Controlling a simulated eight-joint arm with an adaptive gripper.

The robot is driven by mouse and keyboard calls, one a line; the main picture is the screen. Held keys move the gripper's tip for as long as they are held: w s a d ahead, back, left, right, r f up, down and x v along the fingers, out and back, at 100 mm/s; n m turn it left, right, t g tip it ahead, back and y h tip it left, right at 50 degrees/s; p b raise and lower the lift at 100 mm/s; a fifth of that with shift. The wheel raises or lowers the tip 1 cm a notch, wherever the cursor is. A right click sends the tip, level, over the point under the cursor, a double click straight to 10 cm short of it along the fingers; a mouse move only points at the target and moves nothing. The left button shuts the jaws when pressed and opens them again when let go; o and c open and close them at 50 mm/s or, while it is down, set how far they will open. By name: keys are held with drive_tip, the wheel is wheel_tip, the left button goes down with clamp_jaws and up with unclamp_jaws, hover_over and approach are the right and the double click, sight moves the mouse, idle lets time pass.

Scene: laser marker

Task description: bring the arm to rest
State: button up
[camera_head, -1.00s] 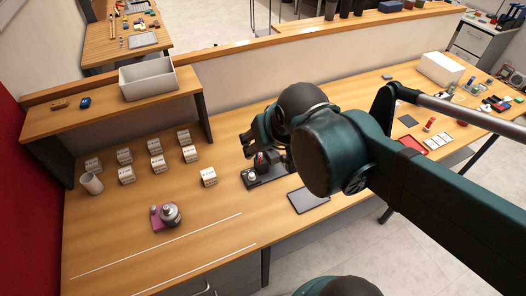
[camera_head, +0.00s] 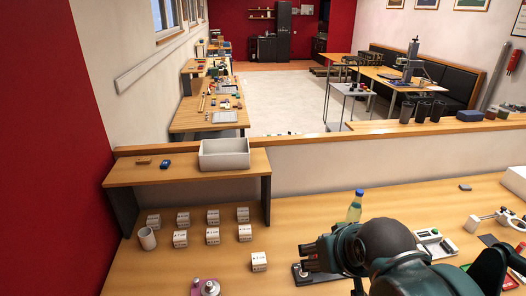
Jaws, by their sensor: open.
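My gripper (camera_head: 309,255) is at the end of my dark green arm, in the lower middle of the head view. It is open and holds nothing that I can see. It is over the wooden bench (camera_head: 290,222), above a small dark device (camera_head: 303,276) that it partly hides. My arm reaches in from the lower right, and its rounded joint hides part of the bench behind it.
Several white printed blocks (camera_head: 213,236) and a white cup (camera_head: 147,239) stand left of my gripper. A raised shelf (camera_head: 185,176) carries a grey-white bin (camera_head: 224,154). A bottle (camera_head: 355,207) stands close behind my arm. A low partition (camera_head: 300,143) runs along the back.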

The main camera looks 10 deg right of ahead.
drive_tip(key=shift+f+b, duration=2.1)
drive_tip(key=shift+f, duration=0.35)
